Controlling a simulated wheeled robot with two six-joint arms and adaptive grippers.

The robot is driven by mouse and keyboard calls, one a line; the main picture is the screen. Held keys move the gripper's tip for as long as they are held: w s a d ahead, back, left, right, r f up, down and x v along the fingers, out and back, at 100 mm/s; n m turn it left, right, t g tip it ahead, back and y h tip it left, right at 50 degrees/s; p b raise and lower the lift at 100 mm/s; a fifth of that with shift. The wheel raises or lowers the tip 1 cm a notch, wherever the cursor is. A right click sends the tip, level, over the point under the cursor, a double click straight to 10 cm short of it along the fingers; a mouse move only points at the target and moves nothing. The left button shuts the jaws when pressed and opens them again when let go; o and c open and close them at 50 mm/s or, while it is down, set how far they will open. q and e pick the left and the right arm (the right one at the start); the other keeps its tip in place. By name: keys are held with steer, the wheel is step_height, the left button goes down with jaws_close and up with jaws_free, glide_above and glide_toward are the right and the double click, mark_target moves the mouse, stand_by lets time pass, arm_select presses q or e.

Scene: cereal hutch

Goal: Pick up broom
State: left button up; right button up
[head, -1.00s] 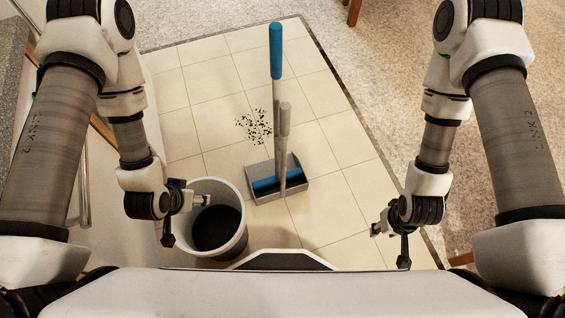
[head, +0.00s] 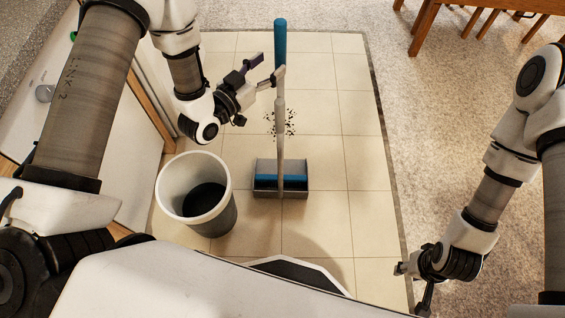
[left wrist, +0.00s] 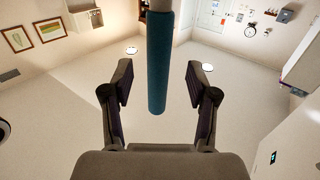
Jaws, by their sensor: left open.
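The broom stands upright, with a blue grip (head: 280,42), a light grey shaft, and a blue head low in a grey dustpan (head: 298,168) on the tiles. In the left wrist view the blue grip (left wrist: 160,65) shows between the two spread fingers, touching neither. My left gripper (head: 264,70) is open at the upper shaft, just left of the blue grip; in the head view one fingertip overlaps the shaft. My right gripper (head: 402,269) is low at the right, far from the broom; its jaws are too unclear to judge.
A white bin (head: 192,185) with a dark inside stands left of the dustpan. Dark crumbs (head: 290,122) lie on the tiles behind the broom. A wooden table (head: 470,12) is at the top right. Carpet right of the tiles is mostly clear.

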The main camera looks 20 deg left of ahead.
mark_target(276, 59)
arm_select(q)
steer(key=x, duration=0.5)
steer(key=shift+s, duration=0.1)
jaws_close()
steer(key=shift+r, duration=0.1)
